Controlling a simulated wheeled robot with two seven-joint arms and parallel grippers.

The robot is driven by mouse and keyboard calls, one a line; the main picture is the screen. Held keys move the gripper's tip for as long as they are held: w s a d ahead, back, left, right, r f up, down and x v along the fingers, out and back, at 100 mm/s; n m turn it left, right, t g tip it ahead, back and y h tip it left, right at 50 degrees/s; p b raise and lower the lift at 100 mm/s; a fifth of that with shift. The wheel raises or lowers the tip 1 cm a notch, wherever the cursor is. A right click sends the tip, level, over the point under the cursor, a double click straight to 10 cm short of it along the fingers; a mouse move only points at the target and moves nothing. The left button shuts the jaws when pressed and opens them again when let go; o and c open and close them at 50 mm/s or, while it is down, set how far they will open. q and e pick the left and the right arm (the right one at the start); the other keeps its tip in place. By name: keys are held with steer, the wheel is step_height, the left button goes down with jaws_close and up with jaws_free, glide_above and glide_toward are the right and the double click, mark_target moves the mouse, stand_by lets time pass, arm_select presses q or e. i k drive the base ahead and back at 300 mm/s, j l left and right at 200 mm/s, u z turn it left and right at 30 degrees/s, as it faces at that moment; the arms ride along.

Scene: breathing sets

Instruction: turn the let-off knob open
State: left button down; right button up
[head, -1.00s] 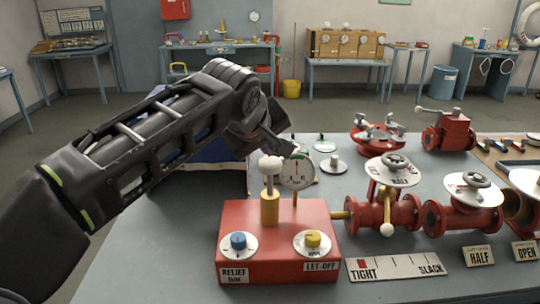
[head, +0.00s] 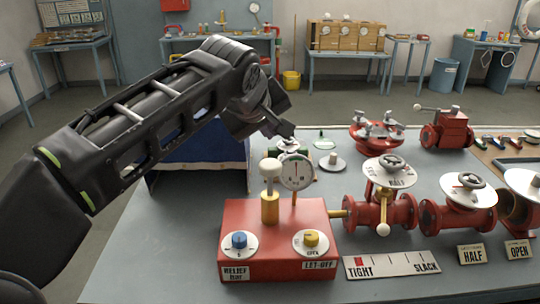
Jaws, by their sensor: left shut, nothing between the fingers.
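The let-off knob (head: 311,239) is yellow and sits on a white dial on the front right of a red box (head: 275,215), above a LET-OFF label (head: 319,265). The dial's lower marking seems to read OPEN, but it is small. A blue relief knob (head: 239,240) sits on the box's front left. A white-topped yellow plunger (head: 269,200) and a round gauge (head: 297,172) stand on the box. My left gripper (head: 284,130) is shut and empty, above and behind the gauge, clear of the let-off knob. My right gripper does not show.
Red valves with handwheels (head: 391,165) stand to the right, joined to the box by a brass pipe. A TIGHT–SLACK scale plate (head: 392,265) and HALF (head: 472,254) and OPEN (head: 517,249) signs lie in front. The table's front left is bare.

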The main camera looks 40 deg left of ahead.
mark_target(312, 237)
steer(key=k+l, duration=0.25)
steer(key=k, duration=0.2)
steer(key=k+l, duration=0.25)
steer(key=k, duration=0.25)
